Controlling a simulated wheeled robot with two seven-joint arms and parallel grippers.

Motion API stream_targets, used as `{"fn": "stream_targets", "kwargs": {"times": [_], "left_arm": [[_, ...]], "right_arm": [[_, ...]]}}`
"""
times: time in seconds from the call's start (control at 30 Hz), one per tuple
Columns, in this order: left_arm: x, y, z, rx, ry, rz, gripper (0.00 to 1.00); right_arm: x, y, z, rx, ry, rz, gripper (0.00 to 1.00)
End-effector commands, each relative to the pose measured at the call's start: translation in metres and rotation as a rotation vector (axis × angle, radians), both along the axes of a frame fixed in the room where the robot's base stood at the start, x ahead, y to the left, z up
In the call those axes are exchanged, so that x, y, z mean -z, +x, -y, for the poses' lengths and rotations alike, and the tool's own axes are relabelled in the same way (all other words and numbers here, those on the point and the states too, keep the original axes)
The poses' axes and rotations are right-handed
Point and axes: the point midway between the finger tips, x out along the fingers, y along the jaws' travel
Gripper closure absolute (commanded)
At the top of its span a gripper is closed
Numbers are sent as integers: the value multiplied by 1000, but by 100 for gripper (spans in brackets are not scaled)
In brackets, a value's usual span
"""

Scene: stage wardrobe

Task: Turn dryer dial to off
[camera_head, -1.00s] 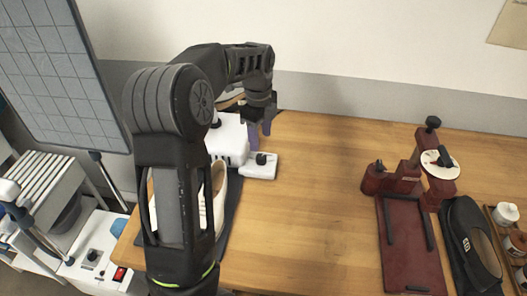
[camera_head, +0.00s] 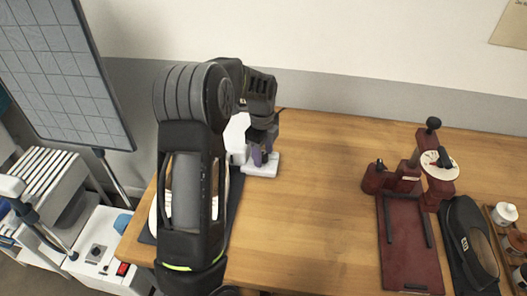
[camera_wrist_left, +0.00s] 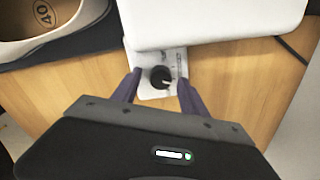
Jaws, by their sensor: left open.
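The dryer (camera_head: 236,134) is a white box at the back left of the wooden table, partly behind my left arm. It also shows in the left wrist view (camera_wrist_left: 215,18). Its white control plate (camera_head: 262,171) lies at its side on the table. A round black dial (camera_wrist_left: 160,77) with a light pointer mark is on the plate in the wrist view; my gripper hides it in the head view. My left gripper (camera_head: 262,157) is open above the plate. Its purple fingers stand on either side of the dial in the wrist view; I cannot tell if they touch it.
A cream shoe (camera_wrist_left: 48,16) marked 40 lies on a dark mat (camera_wrist_left: 95,38) beside the dryer. A dark cable (camera_wrist_left: 291,49) runs from the dryer. A red stand (camera_head: 410,245) and a black shoe (camera_head: 470,245) are at the right. The table's middle is clear.

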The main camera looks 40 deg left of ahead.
Motion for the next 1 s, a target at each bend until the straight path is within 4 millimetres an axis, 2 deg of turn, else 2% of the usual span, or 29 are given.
{"fn": "stream_targets", "kwargs": {"times": [0.07,0.63,1.0], "left_arm": [[0,0,0,0,0,0,54],[-1,0,0,0,0,1,100],[-1,0,0,-13,-1,1,100]], "right_arm": [[0,0,0,0,0,0,54],[0,0,0,0,0,0,54],[1,0,0,0,0,0,54]]}}
